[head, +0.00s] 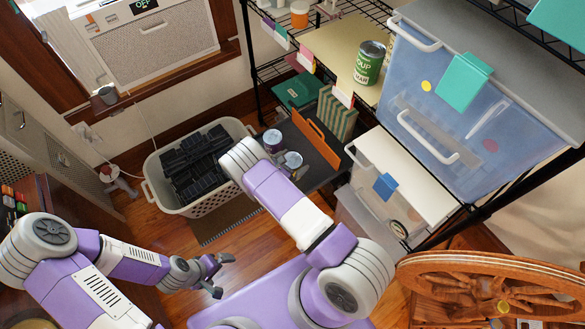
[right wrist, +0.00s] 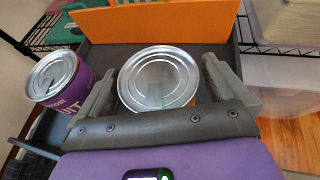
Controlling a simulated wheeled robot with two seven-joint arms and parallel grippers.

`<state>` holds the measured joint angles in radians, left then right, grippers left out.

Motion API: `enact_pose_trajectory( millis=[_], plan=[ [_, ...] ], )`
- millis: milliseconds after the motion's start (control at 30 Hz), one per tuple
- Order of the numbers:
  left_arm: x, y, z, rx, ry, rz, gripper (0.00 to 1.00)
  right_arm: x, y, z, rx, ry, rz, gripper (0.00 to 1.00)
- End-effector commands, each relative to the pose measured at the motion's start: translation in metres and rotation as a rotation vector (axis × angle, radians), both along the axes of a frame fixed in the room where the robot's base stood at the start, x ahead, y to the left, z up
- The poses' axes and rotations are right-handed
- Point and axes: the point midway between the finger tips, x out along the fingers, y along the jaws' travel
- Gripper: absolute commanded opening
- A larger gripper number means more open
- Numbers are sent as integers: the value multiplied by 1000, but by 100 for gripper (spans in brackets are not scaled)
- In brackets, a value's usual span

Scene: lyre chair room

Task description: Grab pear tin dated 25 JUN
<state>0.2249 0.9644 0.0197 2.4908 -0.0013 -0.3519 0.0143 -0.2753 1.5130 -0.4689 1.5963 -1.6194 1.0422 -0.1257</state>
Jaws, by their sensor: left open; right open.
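Two tins stand on a dark shelf board; the head view shows their lids. In the right wrist view one tin (right wrist: 158,76) has its silver lid between my right gripper's fingers, with only a sliver of yellow-orange side showing. The other, a purple tin (right wrist: 62,82) with partly readable "UIT", stands just left of the fingers. My right gripper (right wrist: 160,68) is open around the first tin; I cannot tell whether the fingers touch it. No date is readable on either tin. My left gripper (head: 218,273) is open and empty over the floor.
An orange divider (head: 316,140) stands behind the tins. A green soup can (head: 370,62) stands on the shelf above. A pale basket (head: 150,178) of dark items is at the left. Clear storage bins (head: 440,130) and a wooden wheel (head: 490,275) are at the right.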

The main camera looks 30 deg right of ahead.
Motion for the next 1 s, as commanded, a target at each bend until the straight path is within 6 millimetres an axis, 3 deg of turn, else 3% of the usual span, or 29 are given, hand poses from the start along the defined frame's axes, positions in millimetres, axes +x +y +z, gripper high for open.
enact_pose_trajectory(
  millis=[200, 667, 867, 1000],
  plan=[
    [0, 0, 0, 0, 0, 0, 100, 1, -1, 0, 1, 0, 1, 100],
    [0, 0, 0, 0, 0, 0, 100, 1, -1, 1, -1, -3, 0, 32],
    [0, 0, 1, 0, 0, 0, 100, 1, -1, 2, -1, -3, 0, 32],
    [0, 0, 6, 0, 0, 0, 100, 2, 0, 15, -1, -4, 1, 32]
  ],
)
